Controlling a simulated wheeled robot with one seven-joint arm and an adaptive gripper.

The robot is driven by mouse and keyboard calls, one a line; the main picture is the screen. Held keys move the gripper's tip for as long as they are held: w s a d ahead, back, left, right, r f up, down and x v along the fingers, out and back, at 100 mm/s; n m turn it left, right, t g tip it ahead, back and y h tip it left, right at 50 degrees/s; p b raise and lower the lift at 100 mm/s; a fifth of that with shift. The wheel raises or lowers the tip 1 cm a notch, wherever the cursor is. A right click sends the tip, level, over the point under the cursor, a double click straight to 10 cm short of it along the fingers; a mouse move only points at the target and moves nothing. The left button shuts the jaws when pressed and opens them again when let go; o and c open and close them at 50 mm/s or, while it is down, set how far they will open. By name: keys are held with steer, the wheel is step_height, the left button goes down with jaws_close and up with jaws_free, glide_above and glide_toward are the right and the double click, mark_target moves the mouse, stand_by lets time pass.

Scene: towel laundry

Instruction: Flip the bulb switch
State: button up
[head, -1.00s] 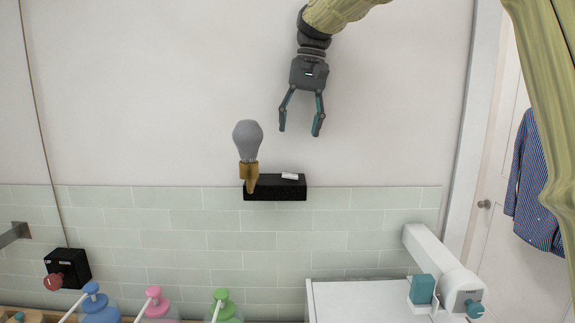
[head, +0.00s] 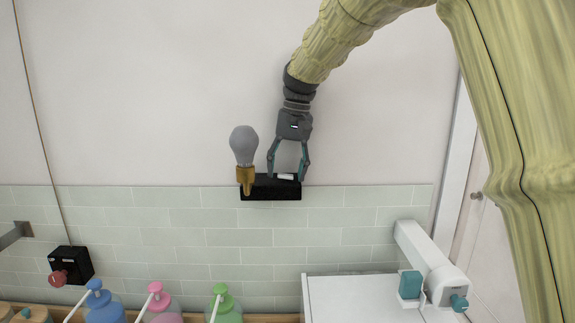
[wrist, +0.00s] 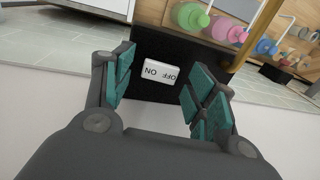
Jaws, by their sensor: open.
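The bulb switch is a small white rocker (head: 286,177) on top of a black box (head: 270,191) on the wall. A grey, unlit-looking bulb (head: 244,145) in a brass holder (head: 246,181) stands at the box's left end. My gripper (head: 287,176) is open and points down, with its fingers on either side of the rocker. In the wrist view the fingers (wrist: 160,82) flank the rocker with gaps on both sides. Whether a fingertip touches the box is unclear.
Blue (head: 104,304), pink (head: 160,303) and green (head: 226,306) pump bottles stand below at the left. A black box with a red knob (head: 58,278) is at the far left. A white cabinet (head: 350,295) is at the lower right. The wall above the switch is clear.

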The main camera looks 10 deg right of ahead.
steer(key=shift+s, duration=0.1)
steer(key=shift+c, duration=0.5)
steer(key=c, duration=0.9)
steer(key=shift+w+a+g+h, duration=0.1)
steer(key=shift+a+g+h, duration=0.15)
steer(key=shift+h, duration=0.7)
steer(key=shift+w+a+g+h, duration=0.1)
steer(key=shift+a+g+h, duration=0.1)
steer(key=shift+h, duration=0.75)
steer(key=o, duration=1)
steer(key=shift+s, duration=0.1)
